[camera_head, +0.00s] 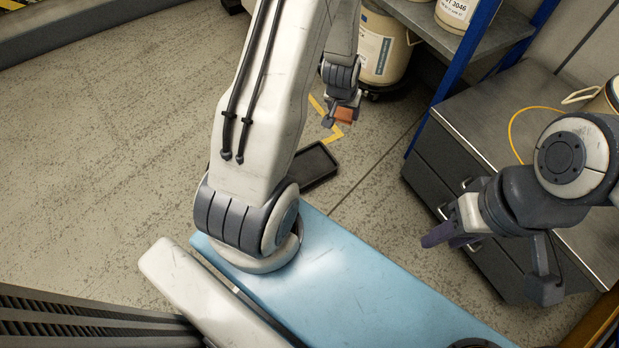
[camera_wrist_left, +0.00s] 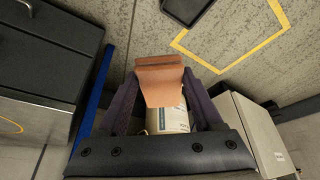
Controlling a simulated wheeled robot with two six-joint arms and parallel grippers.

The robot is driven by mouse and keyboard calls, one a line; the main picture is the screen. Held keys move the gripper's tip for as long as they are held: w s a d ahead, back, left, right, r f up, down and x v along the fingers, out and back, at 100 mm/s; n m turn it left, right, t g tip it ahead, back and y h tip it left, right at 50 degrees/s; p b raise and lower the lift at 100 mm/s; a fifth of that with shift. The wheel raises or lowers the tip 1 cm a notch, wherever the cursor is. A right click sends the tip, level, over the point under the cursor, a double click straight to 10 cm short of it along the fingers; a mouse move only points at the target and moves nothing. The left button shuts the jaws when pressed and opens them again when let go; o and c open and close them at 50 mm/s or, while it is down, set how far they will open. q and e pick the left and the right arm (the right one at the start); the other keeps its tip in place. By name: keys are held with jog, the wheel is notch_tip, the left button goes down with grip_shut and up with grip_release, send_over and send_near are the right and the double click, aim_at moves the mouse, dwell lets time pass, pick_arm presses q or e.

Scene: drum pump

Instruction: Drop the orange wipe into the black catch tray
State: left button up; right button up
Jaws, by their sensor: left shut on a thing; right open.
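The orange wipe (camera_head: 345,115) is held in the jaws of my left gripper (camera_head: 334,110), which is shut on it, beyond my left forearm in the head view. In the left wrist view the wipe (camera_wrist_left: 160,84) hangs between the two dark fingers. The black catch tray (camera_head: 315,168) lies on the floor, partly hidden by my left arm, nearer than the gripper in the head view. The tray (camera_wrist_left: 187,9) also shows at the top edge of the left wrist view, apart from the wipe. My right gripper (camera_head: 490,266) is open and empty at the right.
A cream drum (camera_head: 385,48) stands behind the left gripper. Yellow floor tape (camera_wrist_left: 230,62) runs near the tray. The left floor is clear.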

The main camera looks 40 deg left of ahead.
pick_arm(q)
jog(key=a+f+n+b, duration=0.1)
jog(key=a+f+b, duration=0.35)
jog(key=f, duration=0.55)
jog(key=a+f+n+b, duration=0.1)
jog(key=a+f+b, duration=0.2)
jog(key=f+b, duration=0.5)
jog(key=n+g+y+b, duration=0.1)
jog(key=n+y+b, duration=0.1)
jog(key=b, duration=0.4)
send_over(305, 167)
jog(key=s+d, duration=0.2)
notch_tip(305, 167, down, 16)
jog(key=f+b, duration=0.3)
jog(key=b, duration=0.1)
jog(key=f+b, duration=0.1)
jog(key=f, duration=0.1)
jog(key=shift+a+f+b, duration=0.3)
jog(key=shift+b, duration=0.1)
jog(key=o, duration=1.4)
jog(key=shift+c, duration=0.2)
jog(key=p+v, duration=0.7)
jog(key=v, duration=0.3)
jog(key=shift+r, duration=0.3)
